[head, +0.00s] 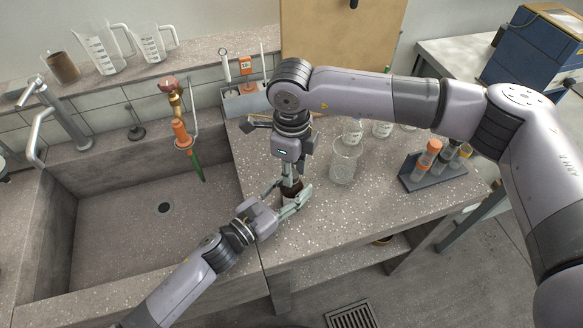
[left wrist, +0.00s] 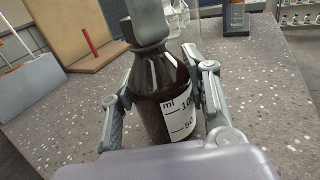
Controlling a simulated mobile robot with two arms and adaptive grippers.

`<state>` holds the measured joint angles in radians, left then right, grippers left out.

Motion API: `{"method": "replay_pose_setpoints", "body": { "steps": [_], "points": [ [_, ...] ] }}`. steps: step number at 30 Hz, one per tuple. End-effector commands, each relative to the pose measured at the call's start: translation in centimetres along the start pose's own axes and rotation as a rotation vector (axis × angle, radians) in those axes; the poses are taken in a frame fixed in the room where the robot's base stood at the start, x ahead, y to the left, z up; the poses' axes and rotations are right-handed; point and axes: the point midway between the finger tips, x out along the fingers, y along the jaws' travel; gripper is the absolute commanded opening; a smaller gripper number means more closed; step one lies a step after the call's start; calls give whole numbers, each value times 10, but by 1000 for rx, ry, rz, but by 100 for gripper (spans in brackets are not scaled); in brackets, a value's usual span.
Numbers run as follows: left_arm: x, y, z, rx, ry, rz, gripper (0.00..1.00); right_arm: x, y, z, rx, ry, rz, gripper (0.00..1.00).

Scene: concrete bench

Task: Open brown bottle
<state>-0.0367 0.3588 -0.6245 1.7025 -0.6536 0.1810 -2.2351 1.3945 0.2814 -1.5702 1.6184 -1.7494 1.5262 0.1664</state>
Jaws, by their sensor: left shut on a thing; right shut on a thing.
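The brown bottle (left wrist: 160,88) stands upright on the speckled bench, with a white graduated label on its side. In the head view only a small part of the bottle (head: 291,190) shows between my grippers. My left gripper (head: 289,198) is shut around the bottle's body, with a finger on each side in the left wrist view (left wrist: 160,110). My right gripper (head: 290,178) comes down from above and is shut at the bottle's top. Its fingers cover most of the cap, so whether the cap is on the neck cannot be told.
A glass beaker (head: 344,162) stands just right of the bottle, with clear bottles behind. A dark rack (head: 432,172) with orange-capped tubes is further right. The deep sink (head: 140,225) opens on the left. A pipette stand (head: 245,98) is behind.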

Motion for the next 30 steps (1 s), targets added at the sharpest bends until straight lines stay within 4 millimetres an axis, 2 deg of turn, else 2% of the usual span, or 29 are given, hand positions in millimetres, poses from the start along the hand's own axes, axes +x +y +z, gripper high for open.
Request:
{"method": "replay_pose_setpoints", "body": {
  "steps": [21,27,30],
  "points": [
    [0,1,-1,1,1,1,0,-1,0,-1,-1351,-5,1,0],
    [0,1,-1,1,1,1,0,-1,-1,-1,-1658,-6,1,0],
    [0,1,-1,1,1,1,0,-1,-1,-1,-1740,-6,1,0]
  ]
}}
